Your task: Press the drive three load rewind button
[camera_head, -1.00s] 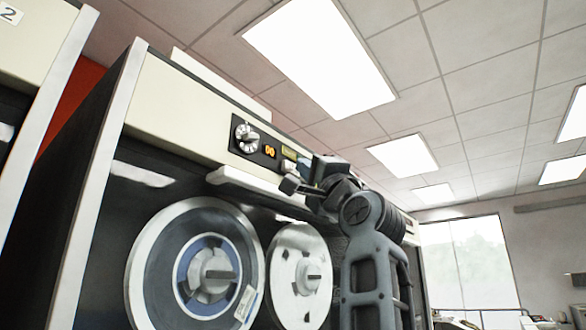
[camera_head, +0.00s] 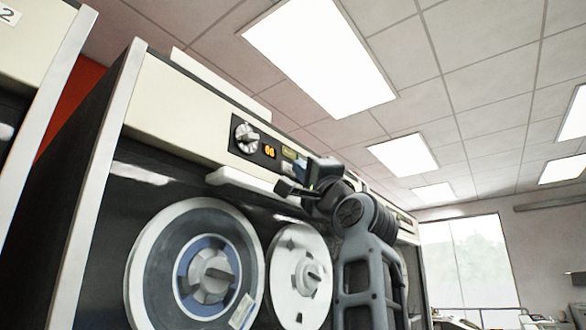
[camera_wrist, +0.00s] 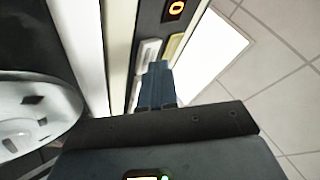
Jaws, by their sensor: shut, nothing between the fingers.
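The tape drive's control panel (camera_head: 255,146) is dark and set in the cream top strip, with a round dial and an orange display. To the right of the display are a yellow-green button (camera_head: 288,153) and a white button (camera_head: 287,167) below it. In the wrist view the white button (camera_wrist: 148,52) and yellow-green button (camera_wrist: 174,46) lie side by side. My gripper (camera_head: 299,166) is just right of the buttons. In the wrist view its shut, empty fingers (camera_wrist: 159,67) overlap the buttons' near ends; I cannot tell whether they touch.
A white ledge (camera_head: 240,184) juts out below the panel. Below it are a large blue-hubbed reel (camera_head: 165,270) and a smaller pale reel (camera_head: 300,290). A neighbouring drive marked 2 (camera_head: 30,50) stands at the left. Open room lies to the right.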

